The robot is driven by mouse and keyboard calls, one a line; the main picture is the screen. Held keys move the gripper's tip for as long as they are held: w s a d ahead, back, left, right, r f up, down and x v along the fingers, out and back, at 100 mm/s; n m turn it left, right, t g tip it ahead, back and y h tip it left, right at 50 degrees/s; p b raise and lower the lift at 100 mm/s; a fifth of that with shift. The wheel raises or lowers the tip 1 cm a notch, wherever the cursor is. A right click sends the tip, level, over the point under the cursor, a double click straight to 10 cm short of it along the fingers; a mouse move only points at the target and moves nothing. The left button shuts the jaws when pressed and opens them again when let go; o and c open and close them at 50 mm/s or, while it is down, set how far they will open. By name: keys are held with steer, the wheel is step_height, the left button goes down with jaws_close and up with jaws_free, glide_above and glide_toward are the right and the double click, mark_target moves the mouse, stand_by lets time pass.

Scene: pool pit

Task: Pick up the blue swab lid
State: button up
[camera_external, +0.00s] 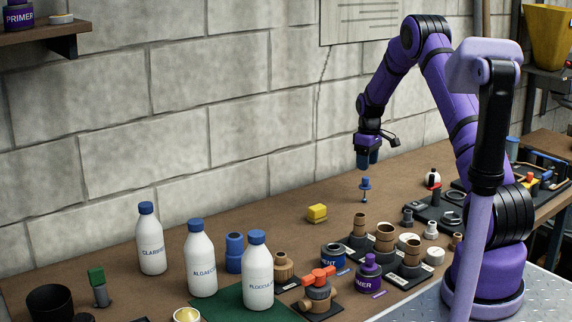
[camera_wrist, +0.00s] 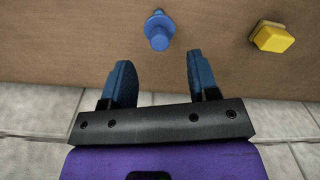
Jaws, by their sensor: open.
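The blue swab lid (camera_external: 366,181) stands upright on the brown bench, with a thin shaft and small base below it. In the wrist view the blue swab lid (camera_wrist: 158,30) shows beyond the fingertips, between their two lines. My gripper (camera_external: 368,160) is above the lid in the external view, pointing down, with a gap between them. In the wrist view my gripper (camera_wrist: 157,72) has its two blue fingers wide apart with nothing between them.
A yellow block (camera_external: 317,213) lies to the left of the lid; it also shows in the wrist view (camera_wrist: 271,37). Brown fittings (camera_external: 384,238) stand in front. White bottles (camera_external: 202,262) stand at the left. The block wall (camera_external: 240,120) rises behind the bench.

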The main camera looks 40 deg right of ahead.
mark_target(365, 184)
step_height(365, 184, down, 8)
steer(key=shift+w+f, duration=0.15)
steer(key=shift+f, duration=0.05)
steer(key=c, duration=0.7)
